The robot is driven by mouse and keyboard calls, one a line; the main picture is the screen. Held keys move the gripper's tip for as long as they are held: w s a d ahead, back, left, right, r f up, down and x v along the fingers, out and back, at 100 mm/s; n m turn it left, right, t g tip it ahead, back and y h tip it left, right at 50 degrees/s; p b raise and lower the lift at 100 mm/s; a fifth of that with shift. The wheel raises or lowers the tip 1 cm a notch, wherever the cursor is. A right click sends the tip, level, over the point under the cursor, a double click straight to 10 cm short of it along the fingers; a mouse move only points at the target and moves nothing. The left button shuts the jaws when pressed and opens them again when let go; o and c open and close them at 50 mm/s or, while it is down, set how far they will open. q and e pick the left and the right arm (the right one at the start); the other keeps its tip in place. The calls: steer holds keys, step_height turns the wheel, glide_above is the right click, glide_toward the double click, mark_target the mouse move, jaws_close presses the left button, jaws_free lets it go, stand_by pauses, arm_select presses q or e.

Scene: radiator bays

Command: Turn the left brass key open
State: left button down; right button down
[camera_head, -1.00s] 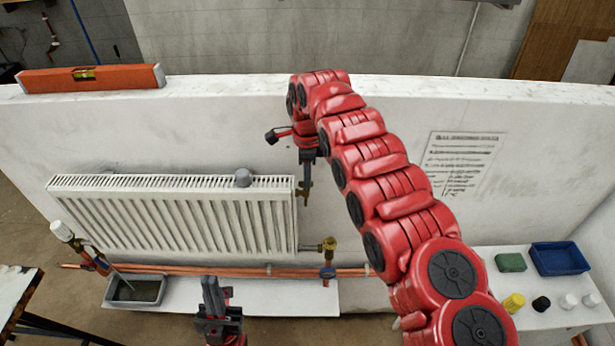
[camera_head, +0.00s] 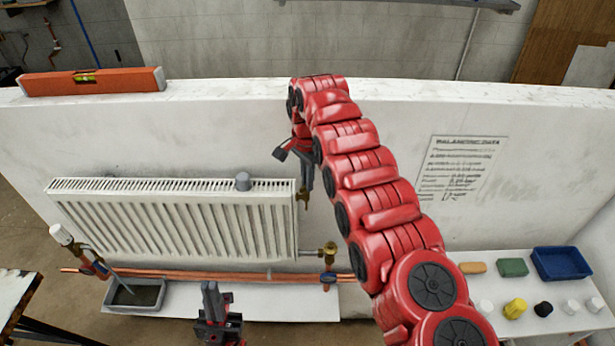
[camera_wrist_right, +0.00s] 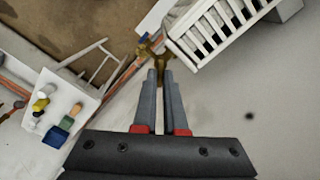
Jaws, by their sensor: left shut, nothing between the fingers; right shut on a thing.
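A small brass key (camera_head: 303,199) sits at the upper right end of the white radiator (camera_head: 180,222). My right gripper (camera_head: 305,190) reaches down to it from above and is shut on it. In the right wrist view the two fingers (camera_wrist_right: 160,78) close around the brass key (camera_wrist_right: 161,63), which they partly hide. The key's exact angle cannot be told. My left gripper (camera_head: 211,290) is shut and empty, pointing up in front of the radiator, below the copper pipe.
A brass valve with a blue handle (camera_head: 329,251) stands at the radiator's lower right. A grey tray (camera_head: 160,297) sits below the white-capped valve (camera_head: 62,234) at left. A blue bin (camera_head: 560,262) and several small items stand on the right shelf. An orange level (camera_head: 92,82) lies on the wall top.

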steer(key=n+p, duration=0.2)
steer(key=n, duration=0.1)
steer(key=shift+r+p, duration=0.1)
steer(key=shift+p, duration=0.3)
steer(key=shift+n+p, duration=0.3)
steer(key=shift+n, duration=0.1)
steer(key=c, duration=1)
jaws_free()
